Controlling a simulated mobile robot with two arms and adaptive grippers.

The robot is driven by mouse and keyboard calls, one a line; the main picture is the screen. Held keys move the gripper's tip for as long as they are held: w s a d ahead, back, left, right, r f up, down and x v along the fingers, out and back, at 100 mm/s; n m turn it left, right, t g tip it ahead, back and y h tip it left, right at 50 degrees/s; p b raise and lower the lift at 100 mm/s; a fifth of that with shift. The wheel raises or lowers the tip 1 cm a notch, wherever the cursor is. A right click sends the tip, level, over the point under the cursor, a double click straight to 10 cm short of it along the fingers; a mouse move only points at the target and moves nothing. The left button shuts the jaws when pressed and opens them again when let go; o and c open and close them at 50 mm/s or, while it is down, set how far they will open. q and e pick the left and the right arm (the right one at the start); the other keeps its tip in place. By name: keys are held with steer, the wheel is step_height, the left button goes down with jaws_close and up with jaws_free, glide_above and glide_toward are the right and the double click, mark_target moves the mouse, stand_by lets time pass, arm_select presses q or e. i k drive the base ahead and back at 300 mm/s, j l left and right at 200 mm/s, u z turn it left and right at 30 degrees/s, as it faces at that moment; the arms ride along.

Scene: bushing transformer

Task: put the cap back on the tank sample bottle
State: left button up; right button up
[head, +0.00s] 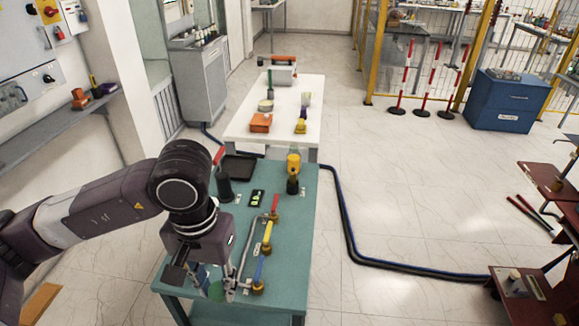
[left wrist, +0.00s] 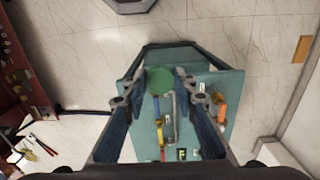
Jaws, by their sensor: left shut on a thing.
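My left gripper (head: 216,288) is over the near left part of the teal table (head: 290,285). It is shut on a green round cap (head: 216,292), which also shows between the fingertips in the left wrist view (left wrist: 160,80). A dark bottle (head: 292,185) stands upright at the table's far right, with a yellow-topped item (head: 293,162) behind it. A dark cylinder (head: 224,188) stands at the far left. I cannot tell which one is the tank sample bottle. My right gripper is not in view.
A pipe with red, yellow and blue valve handles (head: 267,236) runs along the table, right beside my left gripper. A black tray (head: 238,167) and a small dark device (head: 257,198) lie farther back. A white table (head: 280,125) with several items stands beyond.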

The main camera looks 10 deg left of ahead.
mark_target(293, 156)
steer(key=i+l+u, duration=0.1)
steer(key=l+u, duration=0.3)
steer(key=l, duration=0.6)
steer(key=l+u, duration=0.35)
steer(key=l, duration=0.65)
steer(key=i+l+u, duration=0.4)
steer(key=l, duration=0.3)
steer(key=i+l+u, duration=0.4)
steer(key=l, duration=0.45)
steer(key=i, duration=0.1)
